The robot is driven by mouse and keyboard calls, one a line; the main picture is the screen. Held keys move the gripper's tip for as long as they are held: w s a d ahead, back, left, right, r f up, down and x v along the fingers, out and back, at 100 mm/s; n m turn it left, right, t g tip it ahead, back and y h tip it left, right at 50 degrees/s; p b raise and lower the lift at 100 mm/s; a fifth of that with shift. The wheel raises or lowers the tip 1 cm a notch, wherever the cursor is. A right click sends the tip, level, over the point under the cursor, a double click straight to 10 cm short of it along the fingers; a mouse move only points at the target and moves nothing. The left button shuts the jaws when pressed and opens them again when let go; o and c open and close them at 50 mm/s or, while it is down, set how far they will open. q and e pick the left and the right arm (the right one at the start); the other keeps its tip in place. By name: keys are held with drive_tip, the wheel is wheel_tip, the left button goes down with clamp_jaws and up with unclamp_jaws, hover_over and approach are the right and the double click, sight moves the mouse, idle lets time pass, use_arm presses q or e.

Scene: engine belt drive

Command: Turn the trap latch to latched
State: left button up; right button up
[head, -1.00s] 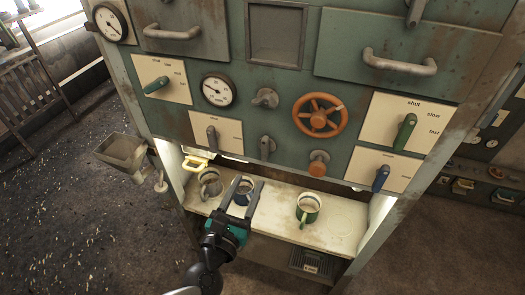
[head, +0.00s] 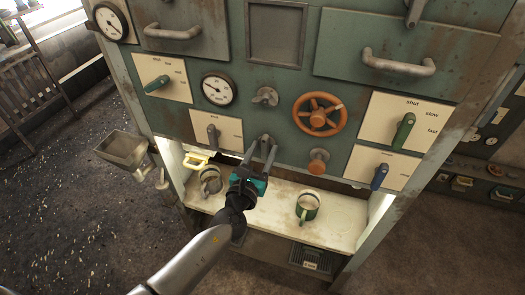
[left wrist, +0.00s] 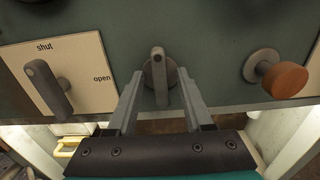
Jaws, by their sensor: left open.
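The trap latch appears to be the grey lever on a round base low on the green panel; no label on it shows. In the left wrist view the lever (left wrist: 159,78) hangs nearly straight down from its pivot. In the head view it (head: 266,140) is partly hidden by my left gripper (head: 262,152). My left gripper is open. In the left wrist view its fingers (left wrist: 160,88) point at the panel, one on each side of the lever, with gaps; I cannot tell how deep they reach. My right gripper is not in view.
To the left is a grey lever (left wrist: 48,85) on a plate marked shut and open. To the right is an orange knob (left wrist: 285,79). An orange handwheel (head: 320,115) is above right.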

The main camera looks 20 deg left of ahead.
use_arm(q)
clamp_jaws()
idle(0.3)
idle(0.3)
